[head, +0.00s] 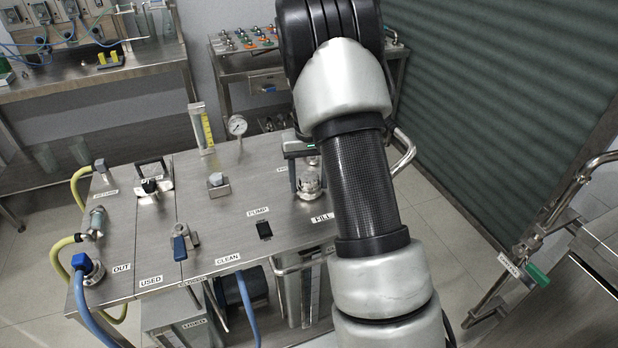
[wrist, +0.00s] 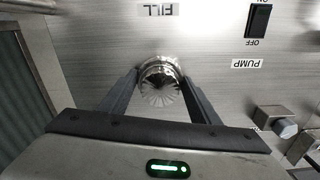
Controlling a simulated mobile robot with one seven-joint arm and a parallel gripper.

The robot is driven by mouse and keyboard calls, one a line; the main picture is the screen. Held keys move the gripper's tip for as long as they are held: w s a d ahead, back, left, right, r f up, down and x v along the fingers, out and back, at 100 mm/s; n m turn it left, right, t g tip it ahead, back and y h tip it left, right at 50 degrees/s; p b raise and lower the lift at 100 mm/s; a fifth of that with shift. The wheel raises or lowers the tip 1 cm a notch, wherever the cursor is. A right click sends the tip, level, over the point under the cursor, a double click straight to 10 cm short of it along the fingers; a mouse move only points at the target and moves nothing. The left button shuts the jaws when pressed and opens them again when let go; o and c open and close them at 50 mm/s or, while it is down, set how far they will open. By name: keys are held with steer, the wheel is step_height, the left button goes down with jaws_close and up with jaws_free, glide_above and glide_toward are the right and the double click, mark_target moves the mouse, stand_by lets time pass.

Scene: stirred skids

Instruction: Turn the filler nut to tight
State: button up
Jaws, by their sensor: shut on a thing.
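The filler nut (wrist: 160,88) is a round, shiny metal piece with a ribbed face, on the steel skid top beside the FILL label (wrist: 158,10). In the wrist view, the two dark fingers of my gripper (wrist: 159,77) reach down on either side of it and are shut on it. In the head view, the metal filler fitting (head: 311,186) stands near the right end of the skid top, behind the FILL label (head: 322,217). My gripper (head: 302,172) is over it there, and my arm hides part of this area. I cannot tell how tight the nut is.
The black PUMP switch (head: 265,230) and a square metal fitting (head: 217,185) are left of the filler. A pressure gauge (head: 237,127) and a sight tube (head: 201,128) stand at the back. A blue-handled valve (head: 181,244) is further left. A bent rail (head: 405,150) is at the right.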

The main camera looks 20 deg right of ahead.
steer(key=shift+r+m+p, duration=0.1)
steer(key=shift+m+p, duration=0.9)
steer(key=shift+m, duration=1.2)
steer(key=shift+m+p, duration=0.9)
steer(key=shift+m, duration=1.2)
steer(key=shift+m+p, duration=0.8)
steer(key=shift+m, duration=1.1)
steer(key=shift+m+p, duration=0.6)
steer(key=shift+m, duration=1.5)
steer(key=o, duration=1)
steer(key=shift+o, duration=0.2)
step_height(320, 180, up, 17)
steer(key=p, duration=0.2)
steer(key=shift+r, duration=0.15)
